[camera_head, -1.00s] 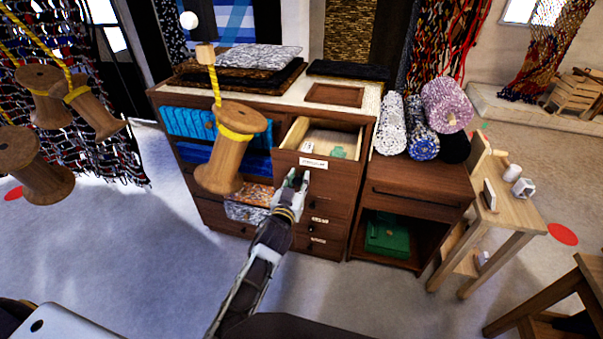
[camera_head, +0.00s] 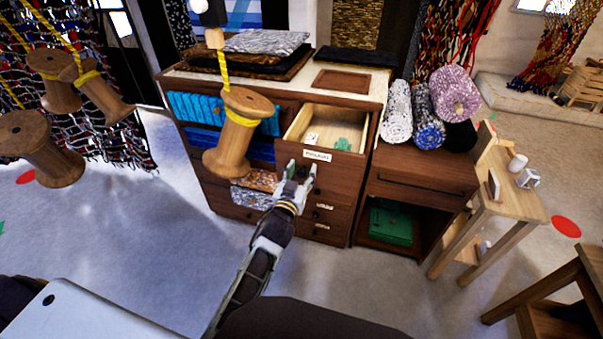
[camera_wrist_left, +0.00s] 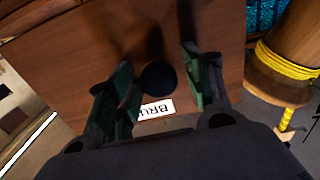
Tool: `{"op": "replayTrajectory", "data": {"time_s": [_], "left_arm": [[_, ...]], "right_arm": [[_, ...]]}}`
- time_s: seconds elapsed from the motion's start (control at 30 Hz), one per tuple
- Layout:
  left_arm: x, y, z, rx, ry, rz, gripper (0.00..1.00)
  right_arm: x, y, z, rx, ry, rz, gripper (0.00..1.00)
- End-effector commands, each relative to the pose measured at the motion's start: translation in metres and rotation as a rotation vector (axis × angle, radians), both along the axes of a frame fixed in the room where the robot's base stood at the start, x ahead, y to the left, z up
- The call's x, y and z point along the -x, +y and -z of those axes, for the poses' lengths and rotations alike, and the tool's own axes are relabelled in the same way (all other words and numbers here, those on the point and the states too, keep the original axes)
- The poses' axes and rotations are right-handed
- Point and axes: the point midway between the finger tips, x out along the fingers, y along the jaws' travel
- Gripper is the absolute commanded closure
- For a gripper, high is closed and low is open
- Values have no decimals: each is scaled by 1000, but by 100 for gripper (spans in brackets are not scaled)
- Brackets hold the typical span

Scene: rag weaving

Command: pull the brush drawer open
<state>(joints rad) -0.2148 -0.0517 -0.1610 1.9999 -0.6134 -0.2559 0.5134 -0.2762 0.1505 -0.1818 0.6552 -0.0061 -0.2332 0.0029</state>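The brush drawer (camera_head: 345,172) is in the dark wooden cabinet, below its top and right of the blue cloth. It stands partly out, with small white and green items inside. In the left wrist view, a white label (camera_wrist_left: 155,109) showing "BRU" is beside a dark round knob (camera_wrist_left: 158,77). My left gripper (camera_head: 300,172) is at the drawer front; in the wrist view its green-padded fingers (camera_wrist_left: 160,84) stand apart on either side of the knob, with a gap visible on both sides. My right gripper is out of view.
A wooden spool with yellow yarn (camera_head: 236,130) hangs left of the drawer, close to my left arm. More spools (camera_head: 40,145) hang at far left. A low side cabinet (camera_head: 425,165) with rolled rugs and a small table (camera_head: 505,205) stand right. Floor in front is clear.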

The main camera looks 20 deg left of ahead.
Motion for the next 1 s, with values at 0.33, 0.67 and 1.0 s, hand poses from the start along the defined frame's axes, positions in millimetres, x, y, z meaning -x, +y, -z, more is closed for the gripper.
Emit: {"op": "replayTrajectory", "data": {"time_s": [0.33,0.67,1.0], "left_arm": [[1,0,1,0,1,0,48],[16,0,2,0,2,0,48],[44,0,1,1,2,0,48]], "right_arm": [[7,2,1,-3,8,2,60],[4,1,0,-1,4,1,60],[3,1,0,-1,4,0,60]]}}
